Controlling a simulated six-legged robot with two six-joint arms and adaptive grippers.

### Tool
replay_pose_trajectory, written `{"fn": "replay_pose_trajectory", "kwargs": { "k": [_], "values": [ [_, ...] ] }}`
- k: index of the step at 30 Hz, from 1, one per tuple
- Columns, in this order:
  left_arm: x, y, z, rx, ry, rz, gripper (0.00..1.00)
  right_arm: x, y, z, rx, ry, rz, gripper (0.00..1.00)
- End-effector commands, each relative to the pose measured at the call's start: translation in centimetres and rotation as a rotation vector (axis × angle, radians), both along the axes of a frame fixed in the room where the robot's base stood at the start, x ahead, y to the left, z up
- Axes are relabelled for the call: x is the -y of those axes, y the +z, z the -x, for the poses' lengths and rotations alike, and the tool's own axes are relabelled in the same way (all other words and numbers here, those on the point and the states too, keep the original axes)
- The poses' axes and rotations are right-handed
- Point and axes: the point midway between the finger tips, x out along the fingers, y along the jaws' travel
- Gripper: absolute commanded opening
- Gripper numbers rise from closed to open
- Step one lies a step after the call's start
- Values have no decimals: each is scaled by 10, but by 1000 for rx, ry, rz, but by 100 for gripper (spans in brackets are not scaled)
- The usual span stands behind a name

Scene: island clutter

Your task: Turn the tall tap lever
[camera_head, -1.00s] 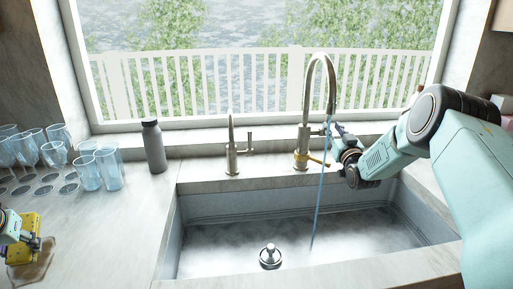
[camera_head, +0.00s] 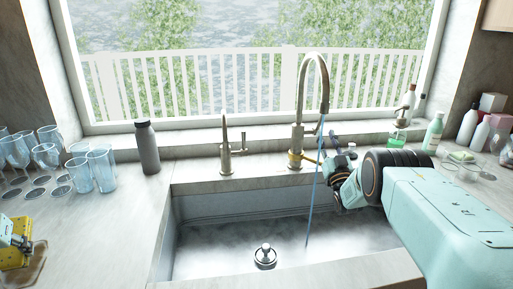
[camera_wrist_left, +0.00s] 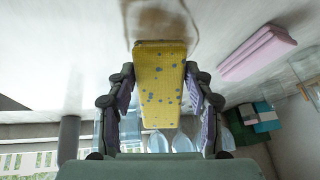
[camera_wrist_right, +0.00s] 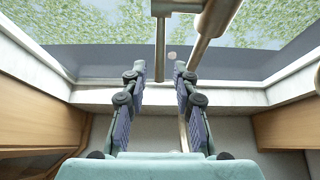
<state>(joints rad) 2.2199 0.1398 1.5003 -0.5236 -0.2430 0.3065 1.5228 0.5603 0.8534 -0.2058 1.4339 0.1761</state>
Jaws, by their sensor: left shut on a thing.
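The tall tap (camera_head: 299,115) is a brushed-metal gooseneck behind the sink, with a blue stream of water falling from its spout. Its brass-coloured lever (camera_head: 306,157) is low on the body and points right. My right gripper (camera_head: 332,145) is just right of the lever; whether it touches is unclear. In the right wrist view its fingers (camera_wrist_right: 159,72) are apart with nothing clamped, and tap pipes (camera_wrist_right: 205,35) show beyond. My left gripper (camera_wrist_left: 160,100) is shut on a yellow blue-spotted sponge (camera_wrist_left: 161,75), at the left edge of the head view (camera_head: 14,257).
The sink (camera_head: 215,241) holds a metal plug (camera_head: 265,256). A smaller tap (camera_head: 226,150) and grey bottle (camera_head: 147,148) stand left of the tall tap. Several glasses (camera_head: 102,170) are at the left. Bottles, including a white one (camera_head: 467,127), crowd the right counter.

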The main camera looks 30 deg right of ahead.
Motion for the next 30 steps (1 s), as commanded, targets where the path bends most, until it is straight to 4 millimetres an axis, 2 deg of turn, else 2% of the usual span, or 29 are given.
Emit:
{"fn": "replay_pose_trajectory", "kwargs": {
  "k": [7, 18, 28, 30],
  "values": [
    [0, 0, 0, 0, 0, 0, 21, -1, -10, 1, 70, 2, 27, 29],
    [0, 0, 0, 0, 0, 0, 21, -2, -10, 2, 98, 4, 29, 29],
    [0, 0, 0, 0, 0, 0, 21, -2, -10, 2, 97, 3, 29, 2],
    [0, 0, 0, 0, 0, 0, 21, -2, -10, 2, 97, 3, 29, 0]
  ]
}}
